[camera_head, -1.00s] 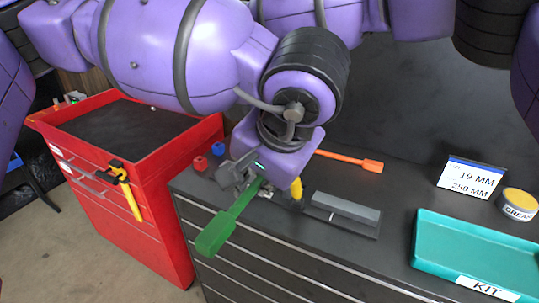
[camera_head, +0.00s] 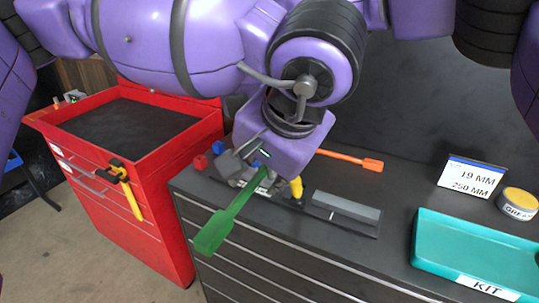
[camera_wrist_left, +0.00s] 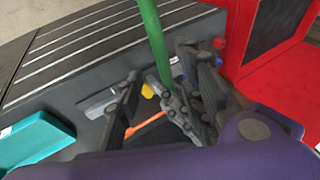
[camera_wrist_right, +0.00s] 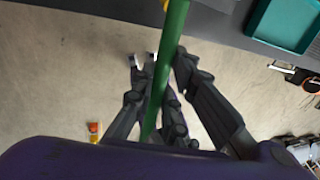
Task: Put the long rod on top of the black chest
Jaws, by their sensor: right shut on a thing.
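A long green rod (camera_head: 240,203) with a flat paddle end slants over the front edge of the black chest (camera_head: 250,240). Its other end disappears at my left gripper (camera_head: 256,176), which is above the chest's left front part. In the left wrist view, the rod (camera_wrist_left: 152,35) runs between the fingers of the left gripper (camera_wrist_left: 155,85); I cannot tell whether they press on it. In the right wrist view, my right gripper (camera_wrist_right: 160,75) is shut on a green rod (camera_wrist_right: 172,35), with floor behind; I cannot tell if it is the same rod. It is not visible in the head view.
An orange rod (camera_head: 350,160), a grey block (camera_head: 345,206), a yellow handle (camera_head: 296,188) and red and blue knobs (camera_head: 218,148) are on the chest. A teal tray (camera_head: 430,262), a sign (camera_head: 470,178) and a grease tin (camera_head: 519,200) stand right. The red cart (camera_head: 160,190) stands left.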

